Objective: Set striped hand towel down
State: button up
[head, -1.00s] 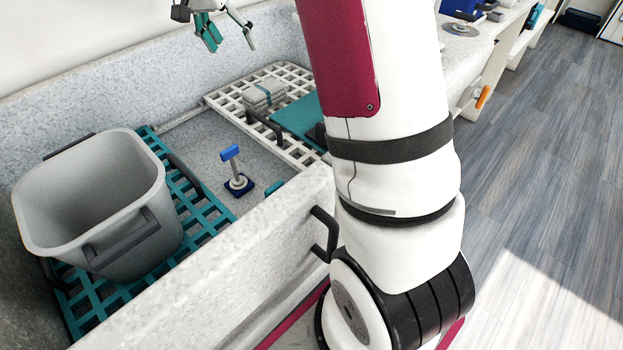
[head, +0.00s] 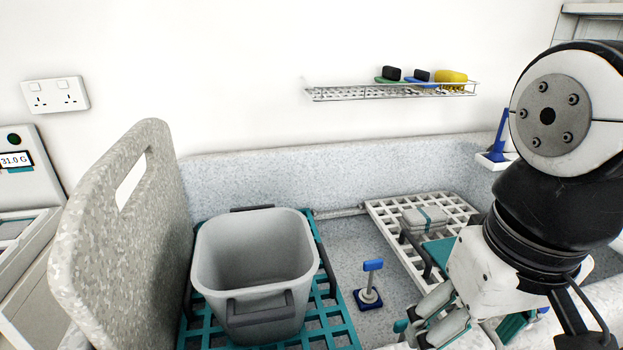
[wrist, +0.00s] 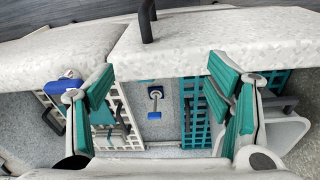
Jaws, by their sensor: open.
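The striped hand towel (head: 424,218) looks like a folded grey block with a teal stripe. It lies flat on the white grid rack (head: 458,203) inside the tub, behind a dark handle. My gripper (head: 455,328) is in the lower right of the head view, nearer the camera than the towel and apart from it. In the wrist view my gripper (wrist: 160,95) has its teal-padded fingers wide apart with nothing between them.
A grey bucket (head: 215,260) stands on a teal grid rack (head: 340,335) at the left of the tub. A blue-topped plug (head: 370,290) stands on the tub floor between the racks. A wire shelf (head: 345,94) hangs above.

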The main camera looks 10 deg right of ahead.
jog(key=shift+o, duration=0.4)
jog(key=shift+s+a+f+n, duration=0.2)
jog(key=shift+s+f, duration=0.15)
jog(key=shift+s, duration=0.15)
jog(key=shift+s+a+f+n, duration=0.2)
jog(key=shift+s+f, duration=0.1)
jog(key=shift+s, duration=0.15)
jog(key=w+d+r+n+h, duration=0.1)
jog(key=w+d+r+n, duration=0.15)
jog(key=w, duration=0.45)
jog(key=w+d+r+n+h, duration=0.1)
jog(key=w+d+r+n, duration=0.2)
jog(key=w, duration=0.4)
jog(key=n+g+h+p, duration=0.1)
jog(key=n+h+p, duration=0.1)
jog(key=n, duration=1.1)
send_over(425, 213)
jog(key=a, duration=0.6)
notch_tip(425, 213, down, 15)
jog(key=x, duration=0.7)
jog(key=shift+s+d+f+b, duration=0.25)
jog(key=shift+d+b, duration=0.1)
jog(key=shift+d, duration=0.1)
jog(key=shift+d+b+x, duration=0.2)
jog(key=shift+b+x, duration=0.25)
jog(key=shift+x, duration=2.55)
jog(key=shift+w+r, duration=0.15)
jog(key=c, duration=1.4)
jog(key=shift+r, duration=0.15)
